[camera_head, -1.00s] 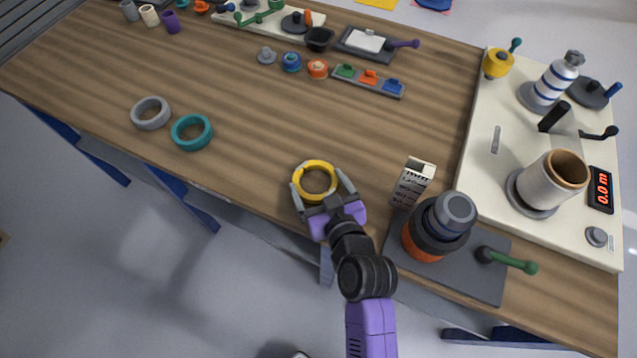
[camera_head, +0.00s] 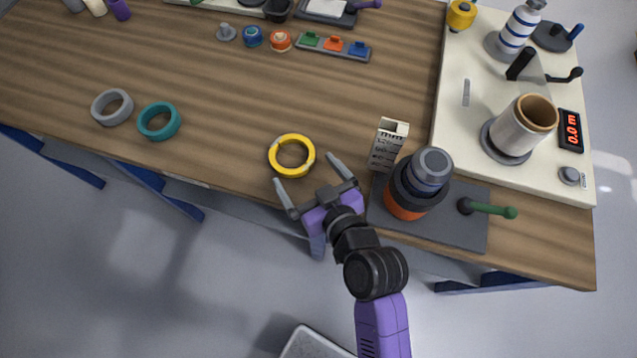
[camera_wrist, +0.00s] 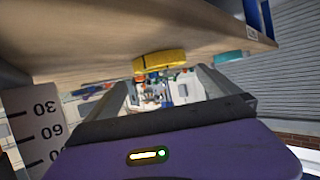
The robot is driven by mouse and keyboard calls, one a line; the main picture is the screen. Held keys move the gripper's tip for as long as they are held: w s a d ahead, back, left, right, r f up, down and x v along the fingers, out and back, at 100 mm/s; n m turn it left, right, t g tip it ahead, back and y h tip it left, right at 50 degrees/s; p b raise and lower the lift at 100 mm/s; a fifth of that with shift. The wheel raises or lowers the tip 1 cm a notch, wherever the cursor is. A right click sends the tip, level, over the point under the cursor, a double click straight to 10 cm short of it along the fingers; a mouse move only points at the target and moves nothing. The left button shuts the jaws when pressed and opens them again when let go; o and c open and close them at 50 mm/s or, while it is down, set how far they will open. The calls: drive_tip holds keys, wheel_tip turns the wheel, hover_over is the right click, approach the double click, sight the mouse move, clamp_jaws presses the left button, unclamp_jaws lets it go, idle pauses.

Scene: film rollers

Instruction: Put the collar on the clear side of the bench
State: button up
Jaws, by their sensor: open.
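The collar, a yellow ring (camera_head: 291,156), lies flat on the wooden bench (camera_head: 230,100) near its front edge. My gripper (camera_head: 305,168) is open and empty. Its two fingers point at the ring from the front edge, apart from it. In the wrist view, the yellow ring (camera_wrist: 160,62) shows edge-on beyond and between the open fingers (camera_wrist: 160,92). A teal ring (camera_head: 159,121) and a grey ring (camera_head: 112,107) lie to the left on the bench.
A marked pale block (camera_head: 387,145) and a dark plate (camera_head: 460,225) with an orange-and-black device (camera_head: 418,183) stand to the right. A cream board (camera_head: 460,140) with rollers lies beyond. Small coloured parts (camera_head: 333,46) sit at the back. The middle of the bench is clear.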

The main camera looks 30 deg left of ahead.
drive_tip(key=v, duration=0.5)
drive_tip(key=shift+s+d+r, duration=0.15)
drive_tip(key=shift+s+d, duration=0.05)
drive_tip(key=shift+d, duration=0.1)
